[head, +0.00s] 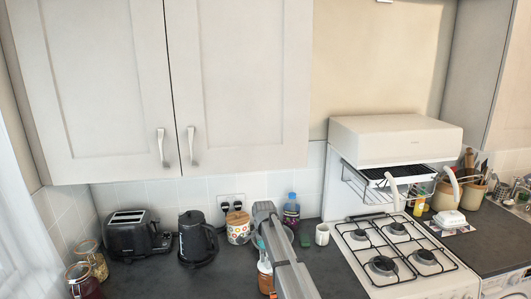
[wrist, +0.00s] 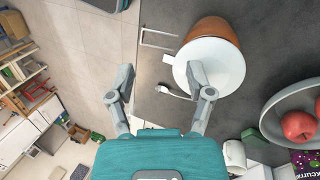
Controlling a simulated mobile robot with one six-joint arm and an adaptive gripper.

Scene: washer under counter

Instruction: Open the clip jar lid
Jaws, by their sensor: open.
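Two glass clip jars stand at the left front of the counter in the head view. One jar (head: 84,282) has dark red contents and is cut off by the bottom edge. The other jar (head: 93,259) behind it has pale yellow contents. Both lids look shut, but the clips are too small to make out. My gripper (wrist: 160,75) shows in the wrist view with its two fingers apart and nothing between them. In the head view my arm is in the middle, well to the right of the jars. Neither jar can be made out in the wrist view.
A black toaster (head: 136,234), a kettle (head: 197,240) and a patterned canister (head: 238,228) stand between the jars and my arm. A white hob (head: 397,262) is at right. The wrist view shows a white-topped brown object (wrist: 221,65) and a bowl (wrist: 275,108) of red apples.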

